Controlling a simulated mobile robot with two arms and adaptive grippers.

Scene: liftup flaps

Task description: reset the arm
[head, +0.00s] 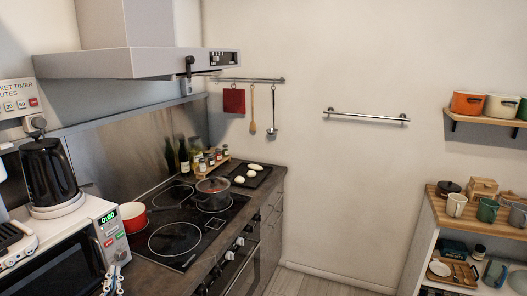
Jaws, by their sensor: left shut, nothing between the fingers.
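My left gripper (113,272) shows small at the bottom edge of the head view, in front of the microwave's right side. It is shut and empty, and most of its arm is out of the picture. My right gripper is not in view. The range hood (120,62) is at the upper left above the stove, with a dark control panel on its right end. A dark fitting (188,67) shows at its front edge.
The microwave (60,262) carries a black kettle (48,172). A wooden-topped shelf (437,204) with cups is at right. Some floor (322,284) is clear between.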

